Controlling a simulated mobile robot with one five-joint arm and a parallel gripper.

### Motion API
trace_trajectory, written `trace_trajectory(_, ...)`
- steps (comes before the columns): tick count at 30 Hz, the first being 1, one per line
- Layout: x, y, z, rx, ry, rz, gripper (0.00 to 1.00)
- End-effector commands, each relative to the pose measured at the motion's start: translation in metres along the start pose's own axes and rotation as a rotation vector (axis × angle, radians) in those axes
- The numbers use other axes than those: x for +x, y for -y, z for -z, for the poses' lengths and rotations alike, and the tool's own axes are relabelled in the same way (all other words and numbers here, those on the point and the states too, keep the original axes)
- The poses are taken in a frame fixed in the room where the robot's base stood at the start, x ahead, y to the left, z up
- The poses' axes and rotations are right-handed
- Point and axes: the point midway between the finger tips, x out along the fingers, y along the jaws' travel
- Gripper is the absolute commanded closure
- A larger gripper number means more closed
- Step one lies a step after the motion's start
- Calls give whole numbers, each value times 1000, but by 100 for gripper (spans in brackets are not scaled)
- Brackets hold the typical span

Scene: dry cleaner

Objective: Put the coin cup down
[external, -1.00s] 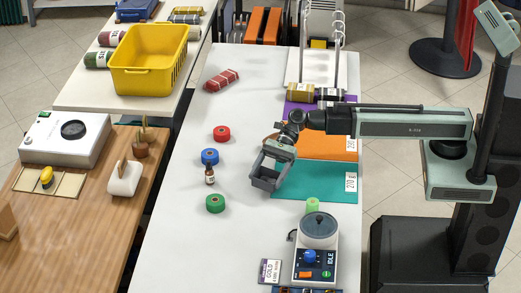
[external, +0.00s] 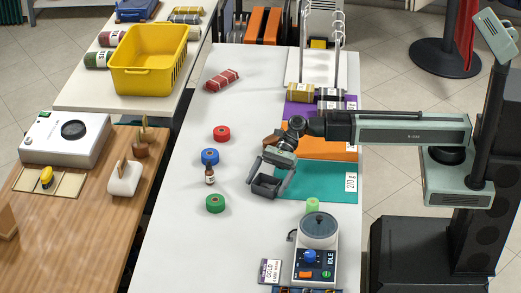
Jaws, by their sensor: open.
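The coin cup appears to be the small dark grey open-topped square cup (external: 264,187). It stands on the white table beside the left edge of the teal mat (external: 318,184). My gripper (external: 270,177) is open around it, with one finger at its left side and the other at its right. The fingers look spread away from its walls. Whether either finger still touches the cup is too small to tell. The inside of the cup looks dark, and no coins can be made out.
A machine with a round grey top (external: 318,230) and a light green cylinder (external: 312,205) are nearer the front. An orange mat (external: 325,147) lies behind.

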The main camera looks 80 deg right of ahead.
Motion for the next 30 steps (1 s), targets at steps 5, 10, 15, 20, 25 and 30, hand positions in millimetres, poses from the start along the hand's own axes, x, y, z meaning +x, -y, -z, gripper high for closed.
trace_trajectory(5,-13,0,-12,1,0,2,0)
trace_trajectory(10,-59,-1,-13,2,1,4,0)
trace_trajectory(15,-98,-1,-12,1,0,3,0)
trace_trajectory(20,-119,0,-10,1,0,2,0)
trace_trajectory(25,-124,0,-8,0,0,-1,0)
trace_trajectory(30,-123,0,-8,0,0,0,0)
